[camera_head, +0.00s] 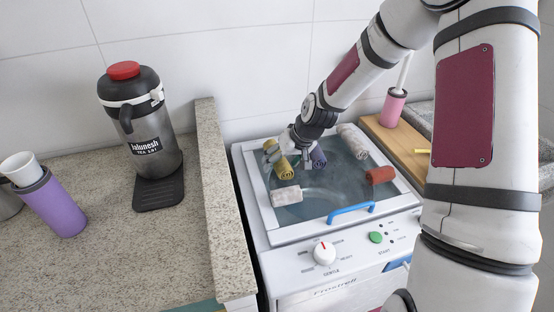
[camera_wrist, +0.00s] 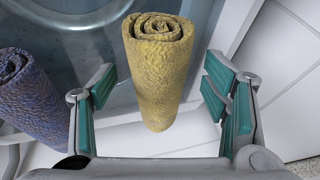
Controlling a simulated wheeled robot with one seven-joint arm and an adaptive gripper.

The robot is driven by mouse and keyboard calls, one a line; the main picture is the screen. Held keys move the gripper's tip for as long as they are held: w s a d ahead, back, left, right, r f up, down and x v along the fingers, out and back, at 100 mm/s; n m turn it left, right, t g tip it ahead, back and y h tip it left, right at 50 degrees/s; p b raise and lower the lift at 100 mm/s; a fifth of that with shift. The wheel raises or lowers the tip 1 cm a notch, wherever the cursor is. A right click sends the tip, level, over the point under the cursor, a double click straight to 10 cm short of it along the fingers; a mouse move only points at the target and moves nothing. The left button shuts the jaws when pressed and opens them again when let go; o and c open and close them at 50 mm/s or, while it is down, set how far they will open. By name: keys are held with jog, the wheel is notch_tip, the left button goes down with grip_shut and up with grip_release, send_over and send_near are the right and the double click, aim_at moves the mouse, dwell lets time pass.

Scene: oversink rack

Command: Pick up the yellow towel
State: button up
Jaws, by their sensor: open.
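The yellow towel (camera_head: 281,164) is a rolled-up towel lying near the left edge of the glass top of the white washing machine. In the wrist view the yellow towel (camera_wrist: 157,70) shows its spiral end at the top, between the fingers. My gripper (camera_head: 287,150) is at the towel's far end, partly hidden by my own arm. In the wrist view my gripper (camera_wrist: 160,105) is open, with green-padded fingers on either side of the towel. Gaps show between both pads and the towel.
A purple rolled towel (camera_wrist: 28,95) lies beside the yellow one. A white towel (camera_head: 286,196), a reddish-brown towel (camera_head: 380,175) and another white towel (camera_head: 353,141) also lie on the machine (camera_head: 262,222). A stone ledge (camera_head: 219,195) rises at left.

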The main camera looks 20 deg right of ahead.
jog(key=c, duration=1.3)
jog(key=shift+o, duration=0.2)
jog(key=shift+r, duration=0.15)
